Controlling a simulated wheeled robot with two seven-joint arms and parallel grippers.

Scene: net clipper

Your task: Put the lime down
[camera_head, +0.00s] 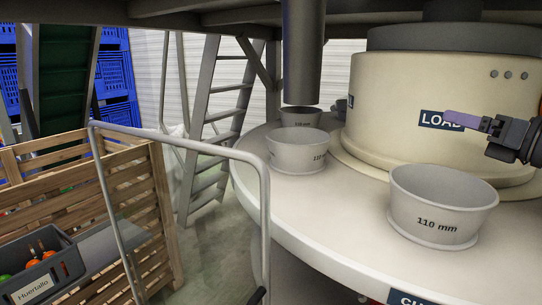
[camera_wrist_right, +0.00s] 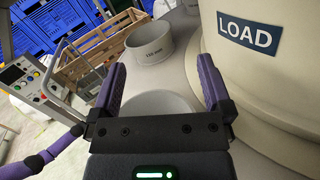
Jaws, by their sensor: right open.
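My right gripper (camera_head: 452,117) is in front of the cream drum, above and behind the nearest grey 110 mm cup (camera_head: 440,220). In the right wrist view, the right gripper (camera_wrist_right: 160,72) has its two purple fingers spread wide, with nothing between them. A pale round cup (camera_wrist_right: 165,103) shows below and beyond the fingers. I cannot make out a lime for sure. A small green item (camera_head: 5,279) shows at the left edge, in the dark crate, too small to identify. The part of the near cup's inside that shows looks empty. My left gripper is not seen.
The cups stand on a round pale table (camera_head: 330,225) around the cream drum (camera_head: 400,100) with its LOAD label. A grey pipe (camera_head: 301,60) hangs over the far cups. A metal rail (camera_head: 190,145), wooden crate (camera_head: 165,210) and labelled dark crate (camera_head: 45,285) stand left.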

